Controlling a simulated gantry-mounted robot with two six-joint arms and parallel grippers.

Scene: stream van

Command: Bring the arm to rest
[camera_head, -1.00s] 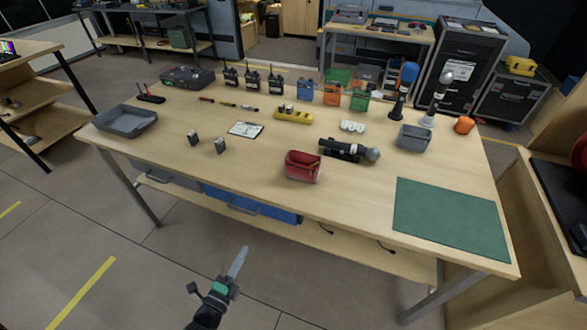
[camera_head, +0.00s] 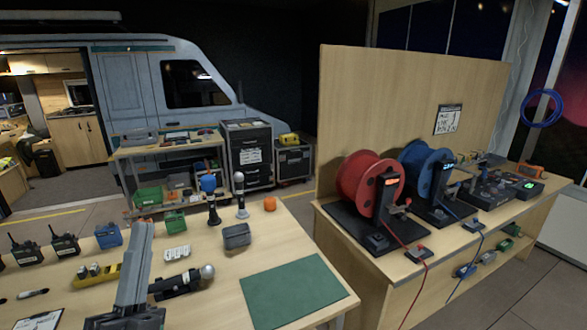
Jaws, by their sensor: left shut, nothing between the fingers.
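My left gripper (camera_head: 137,262) shows large at the lower left of the head view, in front of the wooden table (camera_head: 215,290). Its fingers are together, with nothing between them. It hides part of the table top behind it. A microphone (camera_head: 182,282) with a round grey head lies on the table just right of the gripper in the picture. I cannot tell the gap between the gripper and the table top. My right gripper is not in view.
A green mat (camera_head: 292,292), a grey bin (camera_head: 237,236) and two upright microphones (camera_head: 210,200) are on the table. A yellow battery holder (camera_head: 97,275) and radios (camera_head: 65,245) stand left. At right, a bench carries a red cable reel (camera_head: 368,183) and a blue reel (camera_head: 428,170).

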